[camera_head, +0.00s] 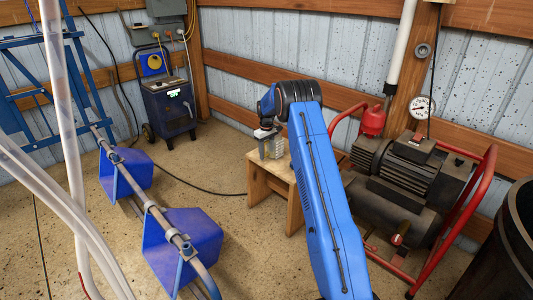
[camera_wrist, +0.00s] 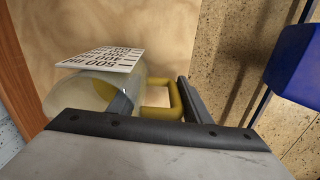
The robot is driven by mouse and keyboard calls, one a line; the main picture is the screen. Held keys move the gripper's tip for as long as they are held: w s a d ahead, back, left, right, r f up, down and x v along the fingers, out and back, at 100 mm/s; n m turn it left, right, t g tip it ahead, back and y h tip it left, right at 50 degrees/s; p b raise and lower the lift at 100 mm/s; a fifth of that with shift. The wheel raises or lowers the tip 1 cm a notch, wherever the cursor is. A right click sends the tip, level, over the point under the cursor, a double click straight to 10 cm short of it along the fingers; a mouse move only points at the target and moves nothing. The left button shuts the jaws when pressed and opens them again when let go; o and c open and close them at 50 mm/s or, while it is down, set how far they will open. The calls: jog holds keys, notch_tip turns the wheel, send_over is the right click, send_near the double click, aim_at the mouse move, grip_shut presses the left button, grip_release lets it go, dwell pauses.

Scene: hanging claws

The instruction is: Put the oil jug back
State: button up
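The oil jug (camera_head: 273,149) is a small clear jug at the wooden stool (camera_head: 262,172), seen just under my wrist in the head view. In the wrist view the jug (camera_wrist: 75,100) shows its clear body, a white label with a millilitre scale and a yellow handle (camera_wrist: 158,112). My gripper (camera_wrist: 158,104) is open. Its fingers stand apart, one by the jug's body and one on the right beside the handle, with the handle between them. I cannot tell whether either finger touches it. In the head view my gripper (camera_head: 266,133) is small and partly hidden by my wrist.
Blue claws (camera_head: 195,240) hang on a long pipe at the left. A compressor in a red frame (camera_head: 410,190) stands close right of my arm. A dark barrel (camera_head: 500,250) is at the right edge. A blue welder (camera_head: 168,108) stands at the back wall.

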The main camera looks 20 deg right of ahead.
jog(key=shift+o, duration=1.4)
jog(key=shift+r, duration=0.15)
